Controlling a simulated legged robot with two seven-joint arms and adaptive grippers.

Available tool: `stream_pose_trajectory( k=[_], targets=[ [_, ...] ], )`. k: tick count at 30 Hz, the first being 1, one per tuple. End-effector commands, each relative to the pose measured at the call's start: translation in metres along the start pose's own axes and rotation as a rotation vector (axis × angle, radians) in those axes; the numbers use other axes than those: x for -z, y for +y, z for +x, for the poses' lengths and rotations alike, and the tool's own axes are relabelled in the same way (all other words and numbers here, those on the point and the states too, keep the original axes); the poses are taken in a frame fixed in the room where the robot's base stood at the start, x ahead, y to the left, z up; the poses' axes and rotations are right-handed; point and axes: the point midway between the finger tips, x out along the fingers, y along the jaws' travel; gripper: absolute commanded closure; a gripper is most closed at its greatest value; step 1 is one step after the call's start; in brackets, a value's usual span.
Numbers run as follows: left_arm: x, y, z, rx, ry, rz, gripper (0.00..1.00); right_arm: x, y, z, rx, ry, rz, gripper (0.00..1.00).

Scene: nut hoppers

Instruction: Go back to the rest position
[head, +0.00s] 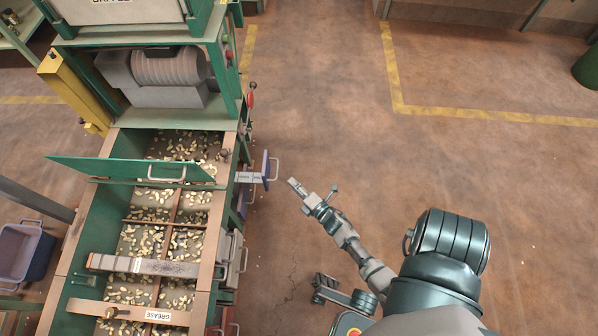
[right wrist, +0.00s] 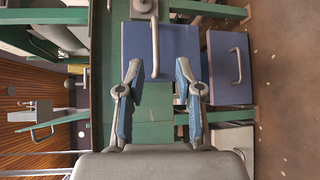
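My right gripper (head: 294,183) is to the right of the machine, over the floor and apart from it. In the right wrist view my right gripper (right wrist: 158,72) has its two blue-padded fingers spread wide with nothing between them. A blue drawer (head: 265,166) with a grey handle (head: 274,169) sticks out of the machine's side, just left of the gripper. In the right wrist view the drawer (right wrist: 180,45) and its handle (right wrist: 155,45) lie beyond the fingertips. My left gripper is in neither view.
The green machine has an open hopper (head: 92,235) holding many nuts, with a green lid panel (head: 130,168) across it. More drawers with handles (head: 243,260) line its side. A blue bin (head: 18,250) stands at left. The brown floor (head: 340,120) to the right is clear.

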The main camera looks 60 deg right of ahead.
Motion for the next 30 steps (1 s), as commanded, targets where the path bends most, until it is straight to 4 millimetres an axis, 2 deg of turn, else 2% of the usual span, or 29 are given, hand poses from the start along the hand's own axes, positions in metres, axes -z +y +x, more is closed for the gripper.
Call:
stream_pose_trajectory(
  k=[3,7,25,28,30],
  targets=[
    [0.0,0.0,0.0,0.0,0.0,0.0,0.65,0.0,-0.001,-0.016,0.002,0.0,0.0,0.65],
    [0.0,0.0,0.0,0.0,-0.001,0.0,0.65,-0.001,-0.001,-0.023,0.001,-0.001,0.0,0.65],
    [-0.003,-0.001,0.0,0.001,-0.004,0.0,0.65,0.0,0.0,-0.024,-0.001,0.0,0.001,0.65],
    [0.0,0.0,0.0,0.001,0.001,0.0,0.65,0.005,0.014,-0.02,-0.036,0.017,0.03,0.65],
    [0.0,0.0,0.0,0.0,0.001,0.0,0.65,0.015,0.041,-0.015,-0.097,0.052,0.087,0.65]
  ],
)
